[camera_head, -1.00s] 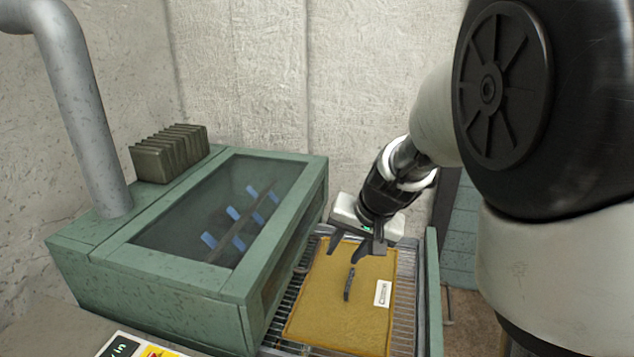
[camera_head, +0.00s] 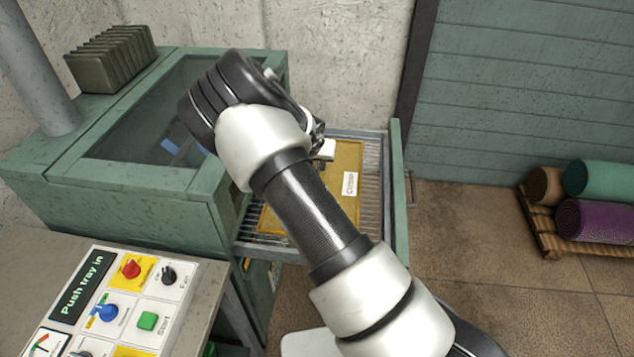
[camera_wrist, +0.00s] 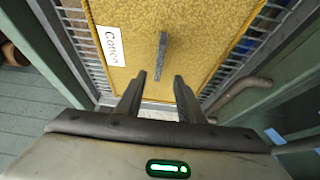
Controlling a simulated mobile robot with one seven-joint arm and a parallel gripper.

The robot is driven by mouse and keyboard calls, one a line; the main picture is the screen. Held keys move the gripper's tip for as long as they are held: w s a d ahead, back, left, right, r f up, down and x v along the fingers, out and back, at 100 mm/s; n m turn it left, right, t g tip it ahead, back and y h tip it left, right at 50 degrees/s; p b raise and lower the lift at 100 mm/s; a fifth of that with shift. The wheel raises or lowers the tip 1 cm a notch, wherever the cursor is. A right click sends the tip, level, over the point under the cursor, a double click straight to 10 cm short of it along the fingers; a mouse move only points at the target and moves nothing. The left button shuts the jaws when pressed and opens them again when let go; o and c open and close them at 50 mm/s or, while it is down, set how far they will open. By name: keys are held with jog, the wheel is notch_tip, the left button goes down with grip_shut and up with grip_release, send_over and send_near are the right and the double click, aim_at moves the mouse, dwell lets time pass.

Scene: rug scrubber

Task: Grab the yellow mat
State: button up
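The yellow mat (camera_head: 348,158) lies flat on the wire rack of the pulled-out tray (camera_head: 371,190). It carries a white label (camera_head: 350,183) and a dark upright handle, which shows in the wrist view (camera_wrist: 161,58). In the wrist view the mat (camera_wrist: 200,30) fills the upper middle. My gripper (camera_wrist: 157,88) is open and empty, its two fingers pointing at the mat just short of the handle's near end. In the head view my arm hides the fingers and part of the mat.
The green machine (camera_head: 150,190) stands left of the tray. A control panel (camera_head: 125,305) with knobs and a "Push tray in" display is in front left. Rolled rugs (camera_head: 595,205) lie on a wooden pallet at the right. The floor between is clear.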

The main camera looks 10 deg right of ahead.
jog(key=p+x, duration=0.1)
jog(key=x, duration=0.7)
jog(key=shift+w+d+f, duration=0.1)
jog(key=shift+d+f, duration=0.1)
jog(key=shift+f, duration=0.15)
jog(key=shift+f+b, duration=0.25)
jog(key=shift+b, duration=0.35)
jog(key=shift+c, duration=0.2)
dwell(0.3)
grip_shut()
jog(key=shift+w+r, duration=0.1)
dwell(1.2)
